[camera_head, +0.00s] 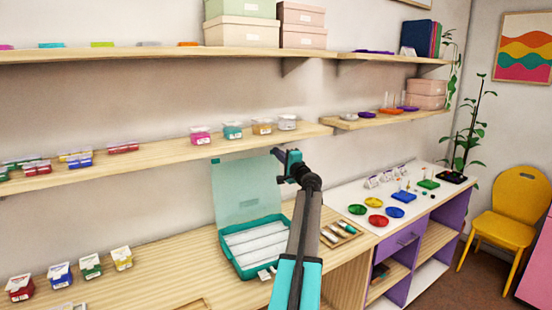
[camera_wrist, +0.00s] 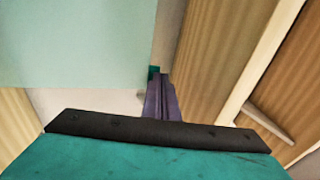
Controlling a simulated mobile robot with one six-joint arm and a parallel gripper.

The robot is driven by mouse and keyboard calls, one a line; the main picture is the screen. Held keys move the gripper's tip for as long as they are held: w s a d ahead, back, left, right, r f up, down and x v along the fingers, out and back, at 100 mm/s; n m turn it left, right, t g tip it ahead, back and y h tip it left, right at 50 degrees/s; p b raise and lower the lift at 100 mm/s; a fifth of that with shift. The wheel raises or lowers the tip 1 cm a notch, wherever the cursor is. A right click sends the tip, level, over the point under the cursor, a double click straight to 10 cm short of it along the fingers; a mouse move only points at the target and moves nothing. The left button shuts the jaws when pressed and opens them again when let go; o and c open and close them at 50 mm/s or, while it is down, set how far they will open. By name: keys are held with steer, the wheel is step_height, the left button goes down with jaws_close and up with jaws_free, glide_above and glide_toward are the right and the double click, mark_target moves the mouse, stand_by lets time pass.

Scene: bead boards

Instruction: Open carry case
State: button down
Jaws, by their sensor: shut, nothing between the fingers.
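The carry case (camera_head: 243,268) is a teal box on the wooden counter, with white inner compartments showing. Its see-through teal lid (camera_head: 238,187) stands raised at the back, leaning close to upright. My gripper (camera_head: 275,153) is at the lid's upper right corner, above the case. In the wrist view the shut fingers (camera_wrist: 159,82) point away, with the pale lid panel (camera_wrist: 75,45) to their left and a small dark teal piece at their tips. I cannot tell whether the fingers touch the lid. Nothing is held. My arm hides the case's right side.
A wooden tray (camera_head: 350,238) with small items lies right of the case. Coloured dishes (camera_head: 375,202) stand on the white top further right. A shelf with several jars (camera_head: 233,131) runs behind the lid. Small boxes (camera_head: 90,266) stand on the counter at left.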

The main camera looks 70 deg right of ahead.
steer(key=shift+a, duration=0.1)
steer(key=s+a+r+b, duration=0.1)
steer(key=s+a+b, duration=0.2)
steer(key=s+a, duration=0.5)
steer(key=s, duration=0.3)
steer(key=shift+a+r+b, duration=0.2)
steer(key=shift+b, duration=0.15)
steer(key=shift+s, duration=0.1)
stand_by(0.6)
